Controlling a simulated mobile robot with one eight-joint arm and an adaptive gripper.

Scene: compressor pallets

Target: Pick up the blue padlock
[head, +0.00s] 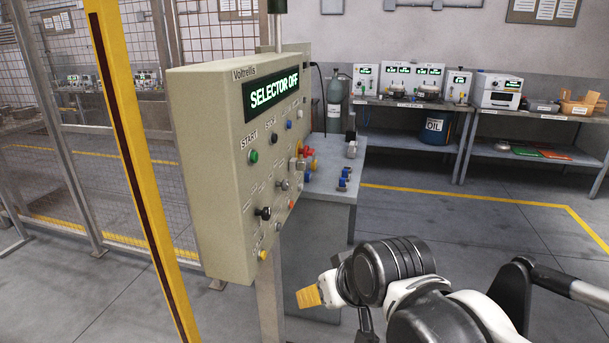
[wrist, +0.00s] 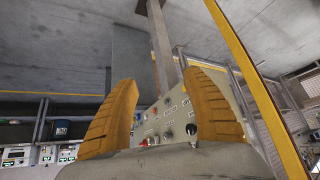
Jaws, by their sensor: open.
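Small blue items with metal tops, which look like padlocks (head: 342,185), stand on the grey bench (head: 330,150) behind the control panel in the head view. They are too small to tell apart for certain. Another blue item (head: 308,176) shows at the panel's right edge, beside red and yellow pieces. My gripper (head: 310,296) is low in front of the panel, nearer than the bench and apart from the blue items. In the wrist view my gripper (wrist: 165,105) has its two orange fingers spread with nothing held between them. I cannot make out a padlock there.
The beige control panel (head: 225,160) reads "SELECTOR OFF" and has several knobs and buttons. A yellow post (head: 135,150) and mesh fence stand left of it. Workbenches line the back wall. Floor at right is clear.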

